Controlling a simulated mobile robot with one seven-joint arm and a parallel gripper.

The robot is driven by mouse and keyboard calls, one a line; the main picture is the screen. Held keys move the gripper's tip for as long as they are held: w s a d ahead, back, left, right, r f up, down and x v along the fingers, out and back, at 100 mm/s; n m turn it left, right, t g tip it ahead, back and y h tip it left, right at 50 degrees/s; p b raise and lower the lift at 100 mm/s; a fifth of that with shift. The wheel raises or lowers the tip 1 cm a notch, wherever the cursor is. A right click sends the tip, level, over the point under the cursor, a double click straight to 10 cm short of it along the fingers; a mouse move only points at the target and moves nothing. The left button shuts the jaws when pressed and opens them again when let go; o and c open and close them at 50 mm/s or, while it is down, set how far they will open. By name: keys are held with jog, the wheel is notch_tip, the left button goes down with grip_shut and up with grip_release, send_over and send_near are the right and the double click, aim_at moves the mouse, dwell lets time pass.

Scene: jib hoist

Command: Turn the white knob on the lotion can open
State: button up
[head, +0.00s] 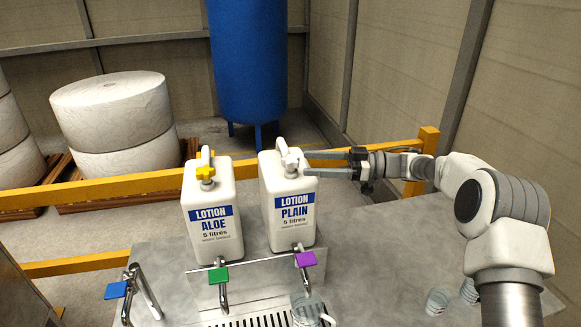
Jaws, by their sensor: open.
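Two white lotion cans stand side by side on the grey counter. The right one, the plain lotion can (292,208), has a white knob (291,160) on its top, beside its handle. The left one, the aloe lotion can (212,220), has a yellow knob (206,171). My gripper (306,163) reaches in from the right, with its fingers pointing left at the plain can's top. It is open, and its fingertips are close to the white knob. I cannot tell whether they touch it.
A clear cup (307,310) is by the drain grille (255,320). More cups (438,301) stand right. A yellow rail (110,188) runs behind.

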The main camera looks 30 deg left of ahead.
jog(key=b+v, duration=0.1)
jog(key=v, duration=0.7)
jog(key=shift+d, duration=0.1)
